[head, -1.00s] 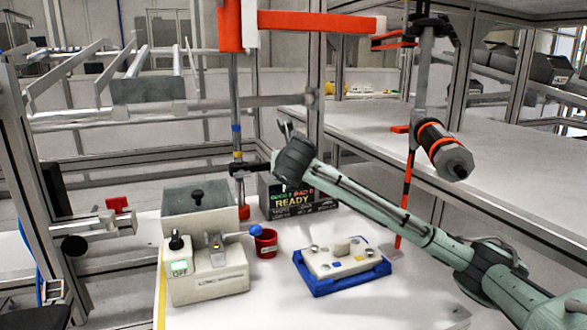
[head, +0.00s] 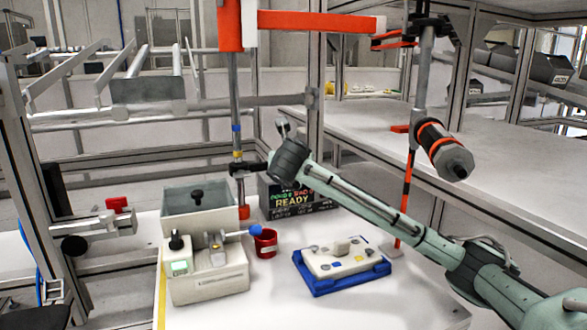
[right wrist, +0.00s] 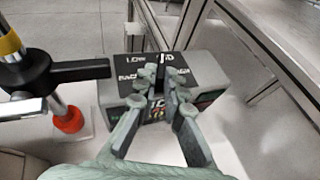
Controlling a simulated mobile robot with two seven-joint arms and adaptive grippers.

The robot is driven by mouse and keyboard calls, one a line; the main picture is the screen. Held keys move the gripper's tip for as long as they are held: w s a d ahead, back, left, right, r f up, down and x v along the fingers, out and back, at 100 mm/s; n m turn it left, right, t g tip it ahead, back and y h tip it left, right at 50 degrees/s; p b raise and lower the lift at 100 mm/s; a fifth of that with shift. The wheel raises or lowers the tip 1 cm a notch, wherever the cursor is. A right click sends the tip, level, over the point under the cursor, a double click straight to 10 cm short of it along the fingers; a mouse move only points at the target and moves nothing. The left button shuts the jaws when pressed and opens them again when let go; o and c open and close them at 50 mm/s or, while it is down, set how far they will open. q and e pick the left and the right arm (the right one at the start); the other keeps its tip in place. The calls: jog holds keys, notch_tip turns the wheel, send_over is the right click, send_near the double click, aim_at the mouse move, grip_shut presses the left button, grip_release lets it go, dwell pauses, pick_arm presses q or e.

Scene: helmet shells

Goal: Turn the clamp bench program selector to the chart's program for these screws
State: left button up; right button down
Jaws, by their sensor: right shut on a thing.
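The clamp bench (head: 207,285) is a pale box at the front left, with a blue-ball lever (head: 255,230) at its right. A dark knob (head: 177,241) stands on its left block above a small pale label or display (head: 180,267), whose text I cannot read. My right gripper (head: 284,124) is raised behind the bench, well apart from the knob. In the right wrist view its fingers (right wrist: 165,82) are close together above a dark box, shut on a small dark thing I cannot identify. My left gripper is out of view. I can make out no chart.
A dark box (head: 300,203) reading READY stands at the back; its top shows in the right wrist view (right wrist: 190,68). A red cup (head: 265,244) and a blue tray (head: 342,282) with a pale block are on the white table. An orange-and-grey post (head: 236,120) stands behind.

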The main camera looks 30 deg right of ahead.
jog(key=shift+w+a+m+g+h, duration=0.25)
jog(key=shift+m+g+h, duration=0.15)
jog(key=shift+m+h, duration=0.15)
jog(key=shift+w+a+m+g+h, duration=0.1)
jog(key=shift+a+m+g+h, duration=0.1)
jog(key=shift+m+g+h, duration=0.3)
jog(key=m+g+h, duration=0.2)
jog(key=m, duration=0.1)
jog(key=shift+w+a, duration=0.1)
jog(key=shift+w, duration=0.15)
jog(key=c, duration=1.7)
grip_release()
jog(key=shift+o, duration=0.4)
